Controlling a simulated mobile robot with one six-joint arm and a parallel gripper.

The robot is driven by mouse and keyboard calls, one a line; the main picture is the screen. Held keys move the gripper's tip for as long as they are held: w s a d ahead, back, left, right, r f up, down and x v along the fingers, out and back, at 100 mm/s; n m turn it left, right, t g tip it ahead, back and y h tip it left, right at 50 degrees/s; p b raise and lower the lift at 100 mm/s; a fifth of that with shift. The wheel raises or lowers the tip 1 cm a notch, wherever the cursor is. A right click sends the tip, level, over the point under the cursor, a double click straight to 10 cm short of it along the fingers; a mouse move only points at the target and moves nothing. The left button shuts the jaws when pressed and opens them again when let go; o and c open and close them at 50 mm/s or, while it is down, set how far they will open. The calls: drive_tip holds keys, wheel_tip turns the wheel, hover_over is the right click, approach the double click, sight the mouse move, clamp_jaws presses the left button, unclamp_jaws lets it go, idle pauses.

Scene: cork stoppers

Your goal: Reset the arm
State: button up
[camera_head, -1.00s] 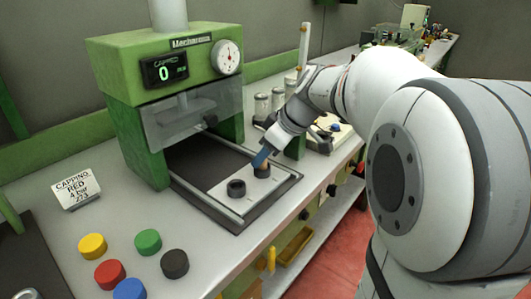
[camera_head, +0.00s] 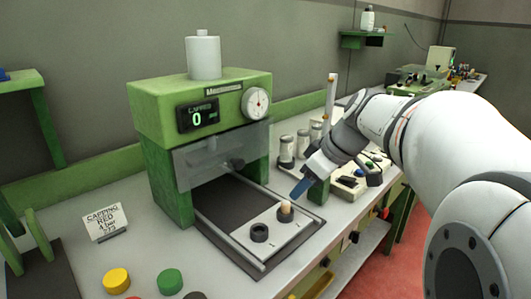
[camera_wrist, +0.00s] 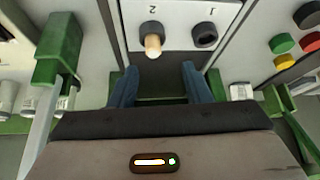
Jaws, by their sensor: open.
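A tan cork (camera_head: 285,207) stands in a black holder on the light plate (camera_head: 273,229) of the green capping press (camera_head: 205,102). In the wrist view the cork (camera_wrist: 153,45) pokes out of the holder marked 2. The other black holder (camera_head: 259,232), marked 1 in the wrist view (camera_wrist: 205,35), looks empty. My gripper (camera_head: 302,187) has blue fingers; it is just right of the cork in the head view, apart from it. In the wrist view its fingers (camera_wrist: 158,72) are spread with nothing between them.
Coloured caps, including a yellow one (camera_head: 117,280) and a green one (camera_head: 170,281), lie at the front left. A sign (camera_head: 105,221) stands behind them. Silver-lidded jars (camera_head: 286,150) and a white post (camera_head: 330,100) stand behind my gripper. A grey shield (camera_head: 222,155) hangs at the press.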

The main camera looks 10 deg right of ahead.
drive_tip(key=s+a+r+m+h+p, duration=0.1)
drive_tip(key=s+m+h+p, duration=0.1)
drive_tip(key=s+m+p, duration=0.2)
drive_tip(key=s+a+m+g+h+p, duration=0.1)
drive_tip(key=s+m+p, duration=0.3)
drive_tip(key=s+p, duration=0.6)
drive_tip(key=s+h, duration=0.1)
drive_tip(key=s, duration=0.1)
drive_tip(key=shift+s+a+r+m+g+h, duration=0.3)
drive_tip(key=shift+s+a+r+m, duration=0.05)
drive_tip(key=shift+s+a+m, duration=0.05)
drive_tip(key=shift+c, duration=0.8)
drive_tip(key=shift+a, duration=0.1)
